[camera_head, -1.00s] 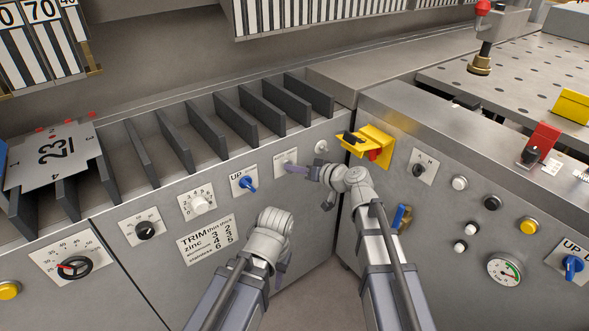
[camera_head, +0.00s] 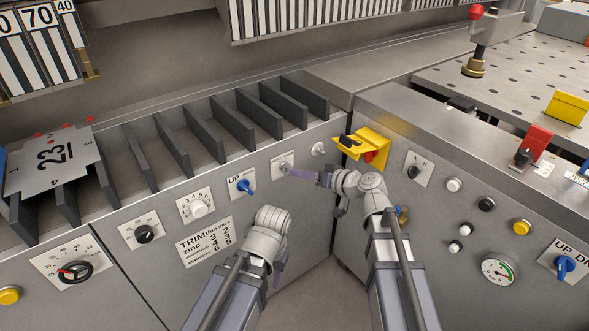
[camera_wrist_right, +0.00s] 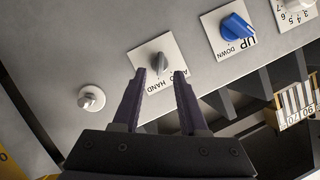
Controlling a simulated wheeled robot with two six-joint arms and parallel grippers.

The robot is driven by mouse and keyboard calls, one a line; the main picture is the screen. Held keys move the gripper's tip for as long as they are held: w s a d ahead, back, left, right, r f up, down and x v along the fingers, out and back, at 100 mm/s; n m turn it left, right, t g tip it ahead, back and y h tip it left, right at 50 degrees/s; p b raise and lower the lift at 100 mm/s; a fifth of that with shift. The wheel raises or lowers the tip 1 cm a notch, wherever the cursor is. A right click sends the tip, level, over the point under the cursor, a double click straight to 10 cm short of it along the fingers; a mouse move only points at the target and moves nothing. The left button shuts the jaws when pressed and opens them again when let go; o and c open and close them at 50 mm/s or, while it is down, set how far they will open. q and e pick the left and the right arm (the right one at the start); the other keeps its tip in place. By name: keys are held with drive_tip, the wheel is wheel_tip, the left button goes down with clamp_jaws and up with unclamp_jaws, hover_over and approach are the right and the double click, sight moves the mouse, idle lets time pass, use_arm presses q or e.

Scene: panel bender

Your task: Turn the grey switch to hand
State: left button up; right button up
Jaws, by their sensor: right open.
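The grey switch (camera_wrist_right: 158,64) sits on a small white plate on the grey panel. In the right wrist view its plate is seen turned over, with HAND readable and the other word partly hidden by a finger. In the head view the plate (camera_head: 281,160) is small and the knob's pointing is hard to tell. My right gripper (camera_wrist_right: 158,75) is open, its two purple fingers on either side of the knob in the picture; contact is not clear. In the head view it reaches in from the right (camera_head: 297,173). My left gripper (camera_head: 279,270) is low in front of the panel, its fingers mostly hidden.
A blue UP/DOWN switch (camera_head: 244,185) is left of the grey switch, and a round grey knob (camera_head: 318,149) is right of it. A yellow bracket with a red part (camera_head: 366,146) juts out near my right wrist. Dark divider slots (camera_head: 233,124) line the ledge above.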

drive_tip(key=shift+p+v, duration=0.3)
drive_tip(key=shift+v, duration=1.2)
